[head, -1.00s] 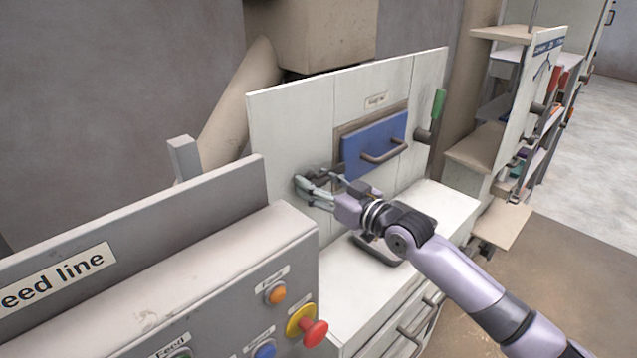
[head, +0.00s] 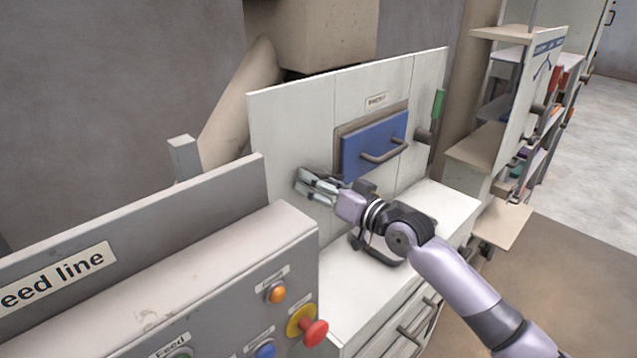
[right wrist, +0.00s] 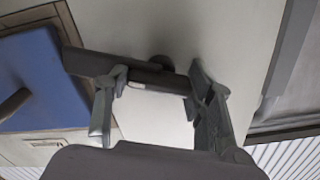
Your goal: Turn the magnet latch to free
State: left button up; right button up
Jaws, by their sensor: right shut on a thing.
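The magnet latch (right wrist: 88,63) is a dark bar on a round dark pivot, on the pale panel beside the blue door (head: 373,145). In the right wrist view one end of the bar reaches over the edge of the blue door (right wrist: 35,75). My right gripper (head: 306,182) is at the panel, left of the blue door. In the right wrist view its grey fingers (right wrist: 157,80) are on the bar, one across its middle and one at its end. In the head view the gripper mostly hides the latch. My left gripper is not in view.
A grey feed-line console (head: 200,285) with a red stop button (head: 314,333) stands in front at the left. A green handle (head: 438,103) is at the panel's right edge. A white counter (head: 440,210) lies below the panel, with my right arm over it.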

jog(key=m, duration=0.3)
jog(key=m+p, duration=0.1)
jog(key=m, duration=0.2)
jog(key=shift+m+p, duration=0.3)
jog(key=m+p, duration=0.2)
jog(key=m, duration=0.2)
jog(key=shift+m+p, duration=0.6)
jog(key=shift+m, duration=1)
jog(key=shift+f, duration=0.1)
jog(key=o, duration=1.2)
